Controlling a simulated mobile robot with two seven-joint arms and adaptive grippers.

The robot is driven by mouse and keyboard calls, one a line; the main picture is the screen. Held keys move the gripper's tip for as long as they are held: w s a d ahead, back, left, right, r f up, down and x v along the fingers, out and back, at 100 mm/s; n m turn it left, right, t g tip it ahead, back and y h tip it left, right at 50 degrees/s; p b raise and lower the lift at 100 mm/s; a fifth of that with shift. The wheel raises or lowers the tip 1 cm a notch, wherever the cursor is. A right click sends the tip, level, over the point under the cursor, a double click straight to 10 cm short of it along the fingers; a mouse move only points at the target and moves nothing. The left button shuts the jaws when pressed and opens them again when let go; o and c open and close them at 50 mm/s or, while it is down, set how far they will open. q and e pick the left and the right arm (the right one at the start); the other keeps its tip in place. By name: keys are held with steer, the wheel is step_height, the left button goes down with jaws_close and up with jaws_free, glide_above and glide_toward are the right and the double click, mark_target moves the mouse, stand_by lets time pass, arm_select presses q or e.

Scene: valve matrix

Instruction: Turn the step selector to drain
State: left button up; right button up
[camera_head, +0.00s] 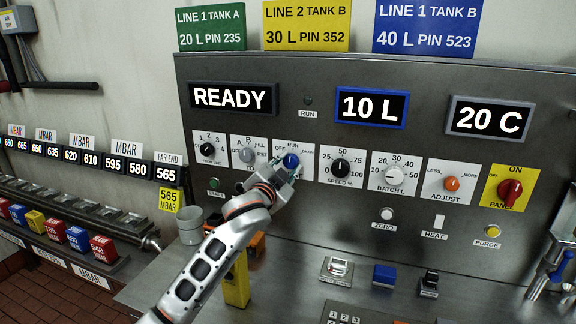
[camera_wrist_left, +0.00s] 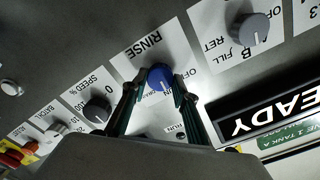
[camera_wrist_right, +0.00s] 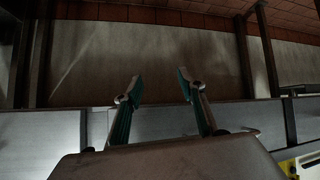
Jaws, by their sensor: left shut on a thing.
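The step selector is a blue knob (camera_head: 291,161) on a white plate of the grey panel, with OFF, RUN and DRAIN lettering around it in the head view. The blue knob also shows in the left wrist view (camera_wrist_left: 158,76), where the plate reads RINSE. My left gripper (camera_head: 285,168) is shut on the blue knob, one finger at each side in the left wrist view (camera_wrist_left: 157,88). The fingers hide part of the lettering, and I cannot tell exactly where the pointer stands. My right gripper (camera_wrist_right: 161,87) is open and empty, away from the panel.
A grey selector knob (camera_head: 247,155) is close on the left and the black speed knob (camera_head: 340,167) on the right. The READY display (camera_head: 234,97) is above. A yellow block (camera_head: 237,283) and a grey cup (camera_head: 190,226) stand below on the counter.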

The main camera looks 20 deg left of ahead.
arm_select(q)
steer(key=m, duration=0.3)
steer(key=shift+m, duration=0.4)
steer(key=m, duration=0.3)
steer(key=shift+m, duration=1.1)
steer(key=o, duration=1.1)
steer(key=s, duration=1.2)
steer(key=shift+a, duration=0.2)
